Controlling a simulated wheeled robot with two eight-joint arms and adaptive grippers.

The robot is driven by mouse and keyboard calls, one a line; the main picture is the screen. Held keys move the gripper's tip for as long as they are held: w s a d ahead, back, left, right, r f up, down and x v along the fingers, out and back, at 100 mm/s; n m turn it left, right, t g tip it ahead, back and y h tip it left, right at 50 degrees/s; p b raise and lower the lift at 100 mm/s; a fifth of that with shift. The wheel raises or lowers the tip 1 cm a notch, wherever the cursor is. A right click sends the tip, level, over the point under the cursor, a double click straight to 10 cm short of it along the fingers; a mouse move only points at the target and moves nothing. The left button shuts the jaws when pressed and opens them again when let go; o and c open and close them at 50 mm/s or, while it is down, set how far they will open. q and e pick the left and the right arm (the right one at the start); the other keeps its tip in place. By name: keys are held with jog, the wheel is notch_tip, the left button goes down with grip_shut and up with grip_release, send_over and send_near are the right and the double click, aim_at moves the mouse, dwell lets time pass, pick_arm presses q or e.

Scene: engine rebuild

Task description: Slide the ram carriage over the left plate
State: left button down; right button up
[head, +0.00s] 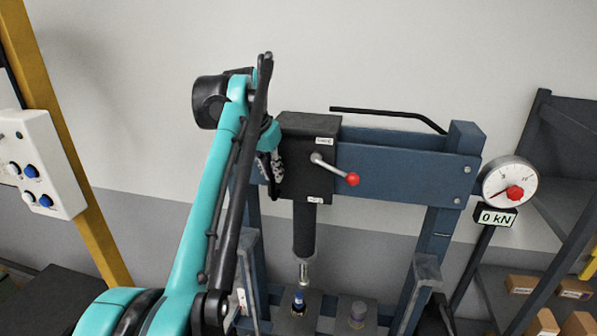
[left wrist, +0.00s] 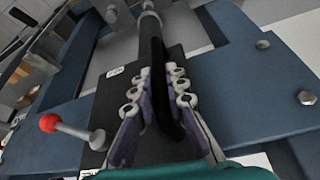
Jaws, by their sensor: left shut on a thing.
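The ram carriage (head: 308,150) is a dark box on the press's blue crossbeam (head: 400,165), near the beam's left end. Its ram (head: 305,230) hangs down with a shiny tip that appears just above a blue-topped part (head: 298,300) on the left plate (head: 285,322). The right plate (head: 345,326) carries a grey round part (head: 358,312). My left gripper (head: 270,172) is at the carriage's left side. In the left wrist view its fingers (left wrist: 158,90) are shut on a black bar handle (left wrist: 157,55) in front of the carriage face. My right gripper is not in view.
A lever with a red knob (head: 352,179) sticks out from the carriage front. A gauge (head: 508,183) with a "0 kN" display stands to the right. A control box (head: 40,165) is on a yellow post at left. Shelves with boxes (head: 575,288) are at far right.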

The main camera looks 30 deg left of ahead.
pick_arm(q)
jog(key=shift+s+a+r, duration=0.1)
jog(key=shift+s+a, duration=0.1)
jog(key=shift+a, duration=0.8)
jog(key=c, duration=1.7)
grip_release()
jog(key=shift+o, duration=0.8)
jog(key=shift+a, duration=0.1)
jog(key=shift+s+a, duration=0.1)
jog(key=shift+a, duration=0.05)
